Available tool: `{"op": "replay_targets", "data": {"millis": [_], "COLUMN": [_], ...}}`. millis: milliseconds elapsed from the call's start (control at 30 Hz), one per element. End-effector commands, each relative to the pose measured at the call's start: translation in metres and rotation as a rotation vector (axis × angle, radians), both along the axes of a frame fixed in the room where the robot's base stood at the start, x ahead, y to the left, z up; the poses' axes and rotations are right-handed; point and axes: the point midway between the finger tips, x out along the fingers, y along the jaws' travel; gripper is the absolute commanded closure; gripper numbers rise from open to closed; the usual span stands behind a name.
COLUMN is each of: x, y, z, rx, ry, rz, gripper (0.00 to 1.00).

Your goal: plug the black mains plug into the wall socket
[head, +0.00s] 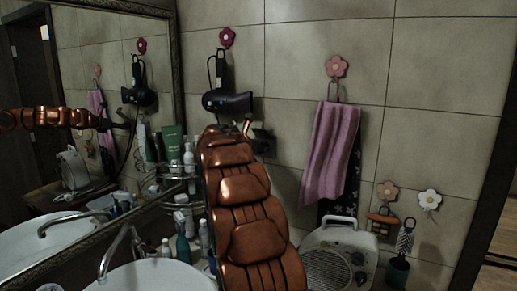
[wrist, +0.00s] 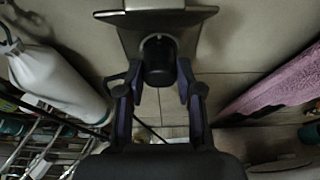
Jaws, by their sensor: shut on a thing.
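The black mains plug (wrist: 158,70) is between the fingertips of my gripper (wrist: 157,84) in the wrist view, and the gripper is shut on it. The plug's far end is at the wall socket (wrist: 205,38), a grey plate with a lighter block at its upper edge. The two look very close or touching; I cannot tell whether the pins are in. In the head view the socket (head: 264,140) is a dark box on the tiled wall. There my copper arm hides most of my gripper and the plug.
A black hair dryer (head: 228,102) hangs above left of the socket. A pink towel (head: 331,150) hangs to the right, above a white heater (head: 340,255). Bottles, including a green tube (head: 172,145), stand by the basin (head: 150,277) and mirror. A pale bottle (wrist: 60,85) is close left of my gripper.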

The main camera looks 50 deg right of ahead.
Motion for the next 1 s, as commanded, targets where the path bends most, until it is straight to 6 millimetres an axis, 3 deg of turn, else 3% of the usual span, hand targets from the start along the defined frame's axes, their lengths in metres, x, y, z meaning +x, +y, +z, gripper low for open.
{"op": "replay_targets", "data": {"millis": [1000], "x": [0.0021], "y": [-0.0091], "z": [0.0000], "rx": [0.001], "ry": [0.002], "rz": [-0.002], "gripper": [0.99]}}
